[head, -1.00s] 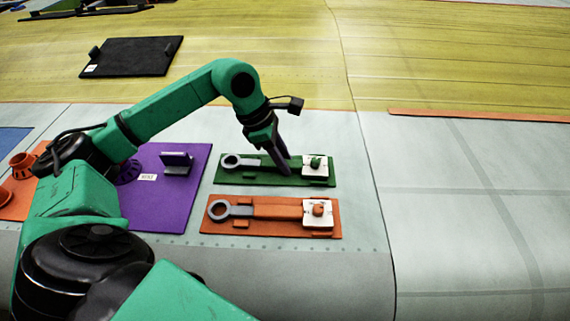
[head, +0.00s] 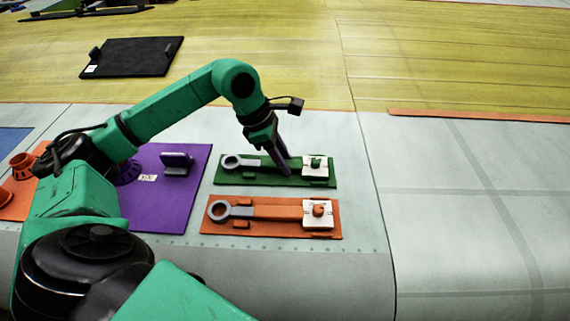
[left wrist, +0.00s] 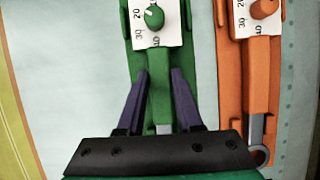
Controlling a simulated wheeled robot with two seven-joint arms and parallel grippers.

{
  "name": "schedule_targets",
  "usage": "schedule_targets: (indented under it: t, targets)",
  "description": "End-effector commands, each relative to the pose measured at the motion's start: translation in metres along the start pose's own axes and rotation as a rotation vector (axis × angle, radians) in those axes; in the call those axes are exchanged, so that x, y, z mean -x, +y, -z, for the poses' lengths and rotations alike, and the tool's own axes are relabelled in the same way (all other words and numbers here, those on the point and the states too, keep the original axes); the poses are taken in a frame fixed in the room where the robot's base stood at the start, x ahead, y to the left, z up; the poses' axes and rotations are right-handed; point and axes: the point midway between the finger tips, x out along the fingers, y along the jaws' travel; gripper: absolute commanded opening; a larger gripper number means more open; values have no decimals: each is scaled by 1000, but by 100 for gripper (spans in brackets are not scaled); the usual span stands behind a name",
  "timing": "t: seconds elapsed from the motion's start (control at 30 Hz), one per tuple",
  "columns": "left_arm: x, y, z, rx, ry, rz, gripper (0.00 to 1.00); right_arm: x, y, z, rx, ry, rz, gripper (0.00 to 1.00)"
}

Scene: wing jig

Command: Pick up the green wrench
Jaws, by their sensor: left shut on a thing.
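The green wrench lies on its green board (head: 325,182), with its grey ring end (head: 231,162) to the left and its green handle (left wrist: 160,100) running toward a white dial plate. My left gripper (head: 285,165) reaches down over the middle of the wrench. In the left wrist view my left gripper (left wrist: 158,80) has one purple finger on each side of the green handle and is shut on it. The wrench still lies level on the board. My right gripper is not in view.
An orange wrench (head: 265,212) lies on an orange board in front of the green one. A purple board (head: 165,210) with an upright holder is at the left. A black board (head: 140,55) lies farther back. The pale surface at the right is clear.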

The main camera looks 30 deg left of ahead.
Motion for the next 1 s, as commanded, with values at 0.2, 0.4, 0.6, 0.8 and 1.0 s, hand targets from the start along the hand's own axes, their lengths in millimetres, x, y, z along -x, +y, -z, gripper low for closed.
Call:
schedule_targets:
  t: [0.2,0.4,0.6,0.8,1.0]
  targets:
    - [4,0,-2,0,-1,-1,0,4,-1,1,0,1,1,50]
    - [25,2,-12,-4,-7,-7,0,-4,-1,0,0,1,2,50]
    - [93,1,-41,-7,-11,-10,0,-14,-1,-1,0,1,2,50]
    - [157,0,-67,-3,-8,-4,0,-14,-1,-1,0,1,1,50]
    - [188,0,-78,-1,-2,-2,0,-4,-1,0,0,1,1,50]
